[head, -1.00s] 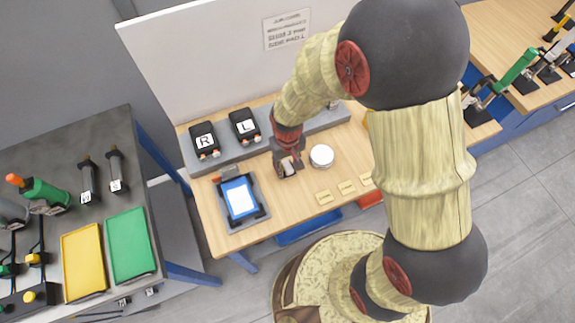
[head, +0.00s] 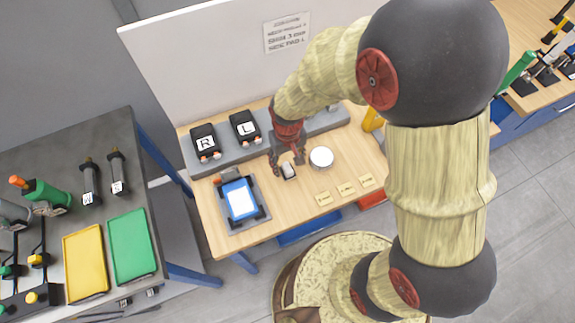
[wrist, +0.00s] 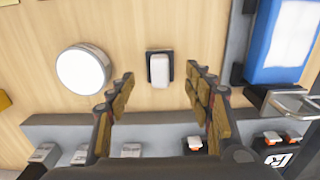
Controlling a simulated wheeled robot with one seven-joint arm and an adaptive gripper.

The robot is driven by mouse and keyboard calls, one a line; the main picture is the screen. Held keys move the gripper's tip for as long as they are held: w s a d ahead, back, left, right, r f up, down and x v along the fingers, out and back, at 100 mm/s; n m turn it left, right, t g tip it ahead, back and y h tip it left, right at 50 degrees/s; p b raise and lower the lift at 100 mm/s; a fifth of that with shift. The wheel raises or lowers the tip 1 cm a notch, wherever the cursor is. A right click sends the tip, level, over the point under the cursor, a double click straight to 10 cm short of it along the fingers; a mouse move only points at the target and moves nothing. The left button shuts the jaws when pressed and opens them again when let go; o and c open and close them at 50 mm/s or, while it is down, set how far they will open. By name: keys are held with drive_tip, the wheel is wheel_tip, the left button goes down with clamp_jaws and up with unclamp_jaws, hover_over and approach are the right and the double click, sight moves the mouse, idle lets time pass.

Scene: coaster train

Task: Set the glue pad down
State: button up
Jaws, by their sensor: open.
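The glue pad (head: 288,171), a small white block with a dark backing, lies on the wooden table. In the wrist view the glue pad (wrist: 160,69) sits flat and apart from both fingers, ahead of the gap between them. My gripper (head: 287,158) is just above and behind it in the head view. In the wrist view my gripper (wrist: 160,88) is open, with nothing between its fingers.
A round white tin (head: 321,157) stands to the right of the pad. Black holders marked R (head: 205,141) and L (head: 245,126) sit on the grey ledge behind. Several small yellow labels (head: 346,189) lie in front.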

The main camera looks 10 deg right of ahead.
wheel_tip(320, 180, up, 8)
drive_tip(key=p, duration=0.1)
wheel_tip(320, 180, up, 7)
drive_tip(key=t, duration=0.1)
hover_over(288, 168)
drive_tip(key=d, duration=0.3)
drive_tip(key=s+d+r+m+t, duration=0.1)
drive_tip(key=s+d+r+t, duration=0.1)
drive_tip(key=s+d+r, duration=0.3)
drive_tip(key=s+d+r+m+t, duration=0.2)
drive_tip(key=s+d+r, duration=0.3)
drive_tip(key=r, duration=0.5)
drive_tip(key=shift+s+r+t, duration=0.3)
drive_tip(key=shift+s+r, duration=0.1)
drive_tip(key=shift+s, duration=0.55)
